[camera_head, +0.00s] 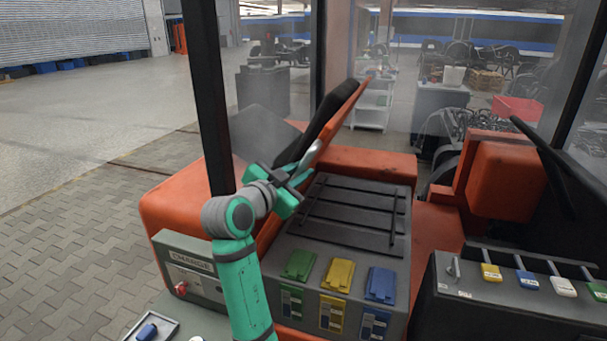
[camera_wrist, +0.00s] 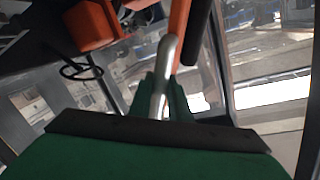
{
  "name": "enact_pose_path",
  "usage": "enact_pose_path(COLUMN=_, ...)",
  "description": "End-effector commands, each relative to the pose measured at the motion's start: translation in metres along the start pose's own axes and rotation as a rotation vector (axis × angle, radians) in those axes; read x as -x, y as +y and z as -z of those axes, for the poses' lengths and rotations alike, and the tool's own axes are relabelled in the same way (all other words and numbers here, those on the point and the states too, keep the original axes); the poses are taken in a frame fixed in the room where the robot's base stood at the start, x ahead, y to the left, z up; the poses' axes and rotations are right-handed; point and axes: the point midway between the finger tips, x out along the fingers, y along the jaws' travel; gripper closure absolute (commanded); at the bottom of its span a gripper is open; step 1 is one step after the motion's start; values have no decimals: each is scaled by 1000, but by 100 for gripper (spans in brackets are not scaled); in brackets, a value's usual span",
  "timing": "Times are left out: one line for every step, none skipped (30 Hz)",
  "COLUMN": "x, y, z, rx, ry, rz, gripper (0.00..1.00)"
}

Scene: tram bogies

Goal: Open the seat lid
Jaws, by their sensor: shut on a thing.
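The seat lid (camera_head: 345,107) is an orange panel with a black pad, standing raised and tilted at the left of the seat box in the head view. A pale curved handle (camera_head: 308,158) sits on its lower part. My gripper (camera_head: 292,184) is at this handle. In the wrist view my green fingers (camera_wrist: 164,98) are shut around the silver handle (camera_wrist: 164,62), and the lid's orange edge (camera_wrist: 179,30) rises just behind it. A dark ribbed surface (camera_head: 352,212) lies exposed beside the raised lid. My gripper hides part of the lid's lower end.
Green (camera_head: 299,264), yellow (camera_head: 339,274) and blue (camera_head: 381,283) blocks line the front of the ribbed unit. A grey charge panel (camera_head: 187,264) is at the left. A dark upright post (camera_head: 206,90) stands close behind my arm. A lever console (camera_head: 490,305) is at the right.

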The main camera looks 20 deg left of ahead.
Motion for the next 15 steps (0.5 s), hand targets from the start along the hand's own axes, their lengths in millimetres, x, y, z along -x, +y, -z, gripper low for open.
enact_pose_path(x=2, y=-2, z=-9, rx=7, ry=-16, rz=1, gripper=100)
enact_pose_path(x=2, y=-1, z=-9, rx=7, ry=-16, rz=1, gripper=100)
enact_pose_path(x=1, y=-1, z=-9, rx=7, ry=-16, rz=1, gripper=78)
enact_pose_path(x=1, y=-1, z=-9, rx=7, ry=-16, rz=0, gripper=71)
enact_pose_path(x=1, y=-1, z=-8, rx=6, ry=-15, rz=0, gripper=64)
enact_pose_path(x=1, y=0, z=-7, rx=5, ry=-13, rz=-1, gripper=64)
enact_pose_path(x=0, y=0, z=-6, rx=5, ry=-12, rz=-1, gripper=64)
enact_pose_path(x=0, y=0, z=-6, rx=4, ry=-10, rz=-1, gripper=64)
enact_pose_path(x=0, y=1, z=-5, rx=4, ry=-9, rz=-2, gripper=64)
enact_pose_path(x=0, y=1, z=-4, rx=3, ry=-9, rz=-2, gripper=64)
enact_pose_path(x=0, y=1, z=-4, rx=3, ry=-8, rz=-2, gripper=64)
enact_pose_path(x=0, y=1, z=-4, rx=3, ry=-7, rz=-2, gripper=64)
enact_pose_path(x=0, y=1, z=-3, rx=2, ry=-7, rz=-2, gripper=64)
enact_pose_path(x=0, y=1, z=-3, rx=2, ry=-6, rz=-2, gripper=64)
enact_pose_path(x=0, y=1, z=-3, rx=2, ry=-6, rz=-2, gripper=64)
